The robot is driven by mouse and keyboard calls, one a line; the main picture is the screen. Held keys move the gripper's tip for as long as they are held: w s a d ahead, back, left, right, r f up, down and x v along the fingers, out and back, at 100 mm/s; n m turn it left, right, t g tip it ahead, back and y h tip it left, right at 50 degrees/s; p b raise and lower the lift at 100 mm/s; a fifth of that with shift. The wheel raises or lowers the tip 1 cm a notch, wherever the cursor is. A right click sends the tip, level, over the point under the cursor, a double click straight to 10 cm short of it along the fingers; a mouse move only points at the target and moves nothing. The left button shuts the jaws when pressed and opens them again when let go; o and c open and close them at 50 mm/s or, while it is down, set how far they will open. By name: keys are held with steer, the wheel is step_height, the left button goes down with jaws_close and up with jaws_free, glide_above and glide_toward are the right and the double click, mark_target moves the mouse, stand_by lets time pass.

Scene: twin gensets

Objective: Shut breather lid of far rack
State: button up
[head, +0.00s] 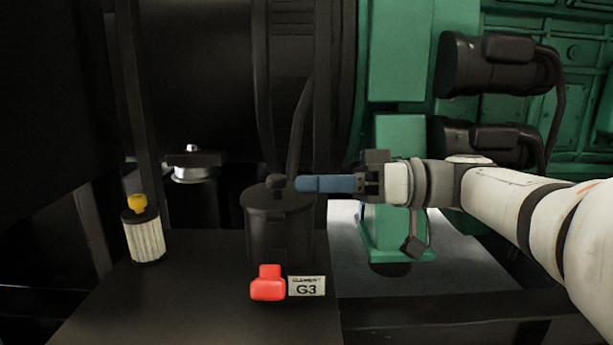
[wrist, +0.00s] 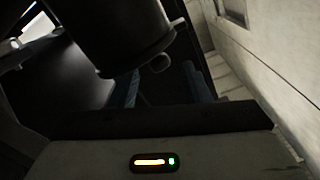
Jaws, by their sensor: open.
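A black canister (head: 280,235) stands on the dark shelf, with a flat round top (head: 262,198) and a small dark knob (head: 277,182) on it. I cannot tell whether this top is the breather lid or fully seated. My gripper (head: 298,184) reaches in from the right, its blue fingers level with the knob and close to its right side. Contact is unclear. In the wrist view, the blue fingers of my gripper (wrist: 163,86) are apart, with a dark cylinder (wrist: 115,35) beyond them. No held thing shows between them.
A red handle (head: 268,284) and a "G3" label (head: 307,286) are at the canister's front. A yellow-topped white filter (head: 145,238) stands left on the shelf (head: 180,300). A silver-collared black unit (head: 194,173) is behind. A dark upright post (head: 322,100) and green machinery (head: 395,60) are behind my gripper.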

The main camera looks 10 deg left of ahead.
steer(key=shift+w+d+p, duration=0.2)
steer(key=shift+d+p, duration=0.2)
steer(key=shift+d, duration=1.7)
